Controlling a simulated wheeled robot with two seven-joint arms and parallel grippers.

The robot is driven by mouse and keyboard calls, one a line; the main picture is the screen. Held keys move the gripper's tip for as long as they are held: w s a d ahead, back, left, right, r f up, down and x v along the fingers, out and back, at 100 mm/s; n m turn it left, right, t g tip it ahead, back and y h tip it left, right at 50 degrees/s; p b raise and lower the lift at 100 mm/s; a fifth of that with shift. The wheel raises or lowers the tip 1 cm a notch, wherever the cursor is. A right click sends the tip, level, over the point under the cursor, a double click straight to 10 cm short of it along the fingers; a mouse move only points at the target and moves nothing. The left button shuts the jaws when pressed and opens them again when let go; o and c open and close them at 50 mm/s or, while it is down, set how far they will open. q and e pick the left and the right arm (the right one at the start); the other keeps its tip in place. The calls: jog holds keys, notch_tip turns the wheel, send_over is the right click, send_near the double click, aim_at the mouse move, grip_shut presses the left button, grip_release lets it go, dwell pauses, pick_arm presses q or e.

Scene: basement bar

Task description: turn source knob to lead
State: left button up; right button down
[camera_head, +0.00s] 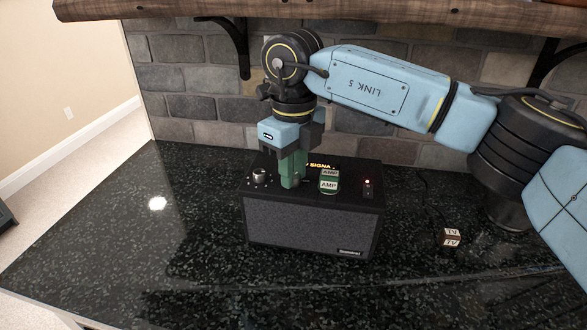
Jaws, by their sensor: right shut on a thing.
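The black amplifier box (312,225) with a grey mesh front stands on the dark counter. My right gripper (292,183) points down at the top panel, its green fingers close together. It is shut on what appears to be the source knob, which the fingers hide; its pointer and setting cannot be read. An orange lit display (320,166) behind the fingers shows "SIGNA", partly covered. A silver knob (260,176) sits on the panel left of the gripper. My left gripper is not in view.
A green block marked AMP (329,181) is on the box just right of the fingers. A switch with a red light (367,187) is at the right end. A block marked TV (451,237) lies on the counter. A wooden shelf (330,10) overhangs the stone wall; the counter's left is clear.

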jog(key=m, duration=0.6)
jog(key=shift+r+b, duration=0.1)
jog(key=shift+b, duration=0.25)
dwell(0.4)
jog(key=c, duration=1.2)
grip_release()
jog(key=shift+c, duration=0.2)
notch_tip(320, 180, up, 8)
jog(key=shift+f, duration=0.25)
jog(key=shift+s+f, duration=0.1)
